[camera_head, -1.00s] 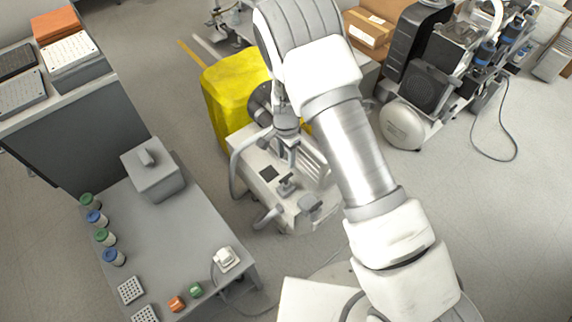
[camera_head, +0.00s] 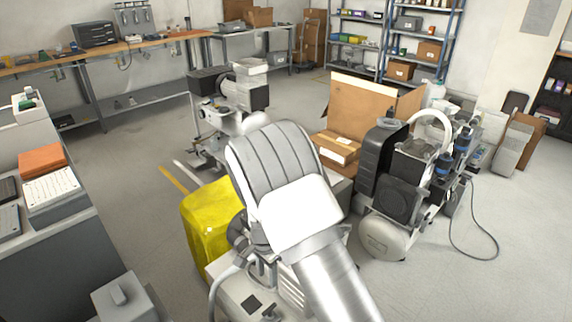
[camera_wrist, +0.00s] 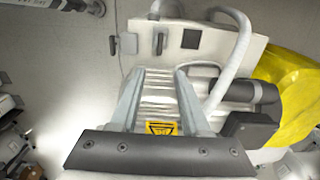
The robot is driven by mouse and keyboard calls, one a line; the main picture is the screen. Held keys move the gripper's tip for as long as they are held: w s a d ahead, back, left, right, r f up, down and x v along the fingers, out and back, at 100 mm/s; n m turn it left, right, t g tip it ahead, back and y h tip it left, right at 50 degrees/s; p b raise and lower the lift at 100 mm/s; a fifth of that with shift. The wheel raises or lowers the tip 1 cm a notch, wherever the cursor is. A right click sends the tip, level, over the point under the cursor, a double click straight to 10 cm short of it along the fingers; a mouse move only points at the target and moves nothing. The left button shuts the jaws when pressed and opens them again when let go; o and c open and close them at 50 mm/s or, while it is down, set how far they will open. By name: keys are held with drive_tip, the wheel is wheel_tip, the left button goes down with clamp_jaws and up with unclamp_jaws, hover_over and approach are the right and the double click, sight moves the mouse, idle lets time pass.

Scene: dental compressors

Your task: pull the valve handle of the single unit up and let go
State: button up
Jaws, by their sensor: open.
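A white unit (camera_head: 238,296) with a ribbed side stands under my arm, beside a yellow cover, in the head view. In the wrist view, its pale panel (camera_wrist: 208,62) carries a dark square, a small upright dark lever (camera_wrist: 161,43) and a grey block-shaped lever (camera_wrist: 127,43). I cannot tell for certain which one is the valve handle. My gripper (camera_wrist: 161,72) is open and empty, its two fingers spread over the ribbed part of the unit. The levers lie beyond the fingertips, apart from them. In the head view my arm hides the gripper and part of the unit.
A yellow cover (camera_head: 206,222) is close beside the unit. A grey hose (camera_wrist: 240,50) curves over the panel. A larger compressor (camera_head: 400,185) with a black tank stands to the right, with cardboard boxes (camera_head: 338,148) behind. A grey cabinet (camera_head: 60,250) is at left.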

drive_tip(key=s+d+r+n+t+y+p, duration=0.15)
drive_tip(key=d+r, duration=0.25)
drive_tip(key=r, duration=0.6)
drive_tip(key=s+d+r+n+p, duration=0.1)
drive_tip(key=d+r+p, duration=0.15)
drive_tip(key=r, duration=0.75)
drive_tip(key=s+d+r+n+t+p, duration=0.15)
drive_tip(key=d+r, duration=0.25)
drive_tip(key=r, duration=0.6)
drive_tip(key=s+d+r+n+t+p, duration=0.1)
drive_tip(key=s+d+r+n+p, duration=0.1)
drive_tip(key=s+d+r, duration=0.4)
drive_tip(key=s+d+r+n+t+h+p, duration=0.1)
drive_tip(key=s+d+r+p, duration=0.3)
drive_tip(key=s+r, duration=0.6)
drive_tip(key=shift+s+d+r+n+t, duration=0.3)
drive_tip(key=shift+s+d+n, duration=0.5)
drive_tip(key=shift+d, duration=0.35)
drive_tip(key=shift+h, duration=0.25)
